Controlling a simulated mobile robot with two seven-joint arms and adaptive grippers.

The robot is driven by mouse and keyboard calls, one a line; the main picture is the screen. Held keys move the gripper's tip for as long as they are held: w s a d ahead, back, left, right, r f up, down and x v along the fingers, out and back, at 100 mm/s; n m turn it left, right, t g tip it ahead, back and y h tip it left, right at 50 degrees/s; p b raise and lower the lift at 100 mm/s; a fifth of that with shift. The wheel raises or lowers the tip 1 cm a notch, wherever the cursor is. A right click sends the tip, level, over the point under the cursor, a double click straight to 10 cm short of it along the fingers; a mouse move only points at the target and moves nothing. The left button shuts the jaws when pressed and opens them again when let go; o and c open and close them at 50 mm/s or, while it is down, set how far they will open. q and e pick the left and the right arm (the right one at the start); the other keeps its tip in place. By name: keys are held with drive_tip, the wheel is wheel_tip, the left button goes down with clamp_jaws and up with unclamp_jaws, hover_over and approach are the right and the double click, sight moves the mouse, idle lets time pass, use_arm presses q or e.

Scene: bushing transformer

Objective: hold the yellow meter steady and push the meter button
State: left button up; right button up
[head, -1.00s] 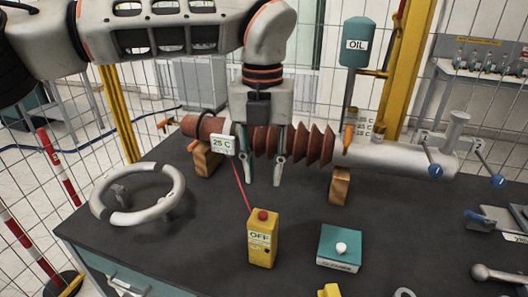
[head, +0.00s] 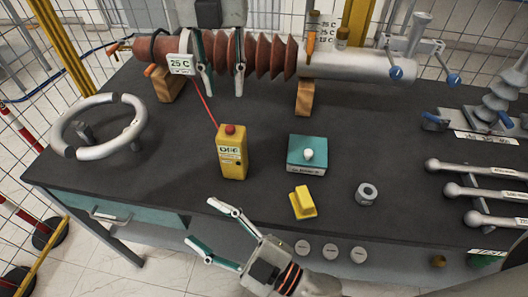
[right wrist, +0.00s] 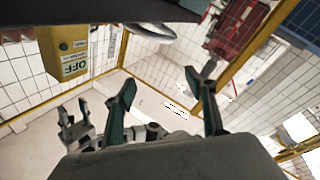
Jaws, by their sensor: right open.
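The yellow meter (head: 232,162) stands upright on the dark table, with a red button (head: 230,129) on top and OFF on its label. A red lead runs from it up to the bushing (head: 265,57). In the right wrist view the meter (right wrist: 63,50) shows at the upper left. My left gripper (head: 223,95) is open and points down over the ribbed bushing, behind the meter; I cannot tell whether it touches the bushing. My right gripper (head: 199,220) is open and empty at the table's front edge, in front of the meter. Its fingers (right wrist: 160,78) are apart.
A teal box with a white knob (head: 307,154) and a yellow block (head: 302,203) are right of the meter. A nut (head: 367,194) lies farther right. A grey handwheel (head: 99,126) is at the left. The table is clear between handwheel and meter.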

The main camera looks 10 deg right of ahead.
wheel_tip(320, 180, up, 15)
drive_tip(key=d+n+g+y, duration=0.3)
drive_tip(key=n+y, duration=0.2)
drive_tip(key=n, duration=1)
drive_tip(key=w+d+r+n+g+y, duration=0.2)
drive_tip(key=w+d+n+g, duration=0.4)
drive_tip(key=w+n, duration=0.4)
drive_tip(key=w+d+f+n+t+h, duration=0.1)
drive_tip(key=w+d+f+t+h, duration=0.2)
drive_tip(key=w+d, duration=0.35)
drive_tip(key=n+g+h, duration=0.2)
drive_tip(key=n+h, duration=0.3)
drive_tip(key=n, duration=0.2)
approach(234, 156)
drive_tip(key=w+a+f, duration=0.2)
drive_tip(key=w+f, duration=0.1)
drive_tip(key=shift+w+a, duration=0.1)
drive_tip(key=shift+w, duration=0.25)
drive_tip(key=shift+f, duration=0.25)
drive_tip(key=shift+a+f+n, duration=0.1)
drive_tip(key=shift+a+n, duration=0.05)
drive_tip(key=shift+n, duration=0.15)
drive_tip(key=x, duration=0.7)
drive_tip(key=shift+a+f, duration=0.15)
drive_tip(key=shift+f, duration=0.1)
